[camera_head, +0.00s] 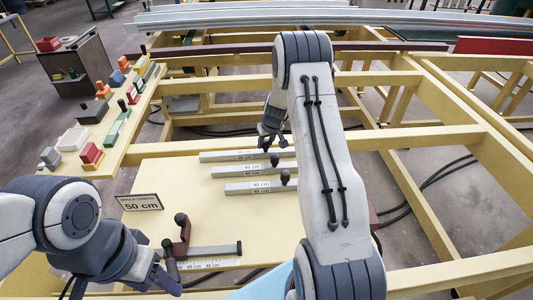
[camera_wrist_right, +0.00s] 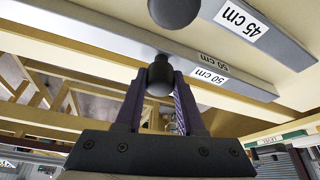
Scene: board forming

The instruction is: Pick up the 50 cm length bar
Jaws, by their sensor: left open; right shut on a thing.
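The 50 cm bar (camera_head: 225,156) is a grey metal bar on the pale yellow board, the farthest of three parallel bars. In the right wrist view the 50 cm bar (camera_wrist_right: 240,92) shows two "50 cm" labels. My right gripper (camera_head: 271,142) is shut on its black round knob (camera_wrist_right: 159,82), one finger on each side. I cannot tell whether the bar is clear of the board. My left gripper (camera_head: 160,277) is open at the lower left, beside a dark red stop with black knobs (camera_head: 181,237). My right arm hides part of the board.
The 45 cm bar (camera_head: 235,171) and 40 cm bar (camera_head: 250,188) lie nearer, each with a black knob. A "50 cm" sign (camera_head: 139,202) stands left of them. Coloured blocks (camera_head: 91,155) line the left shelf. Yellow beams surround the board.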

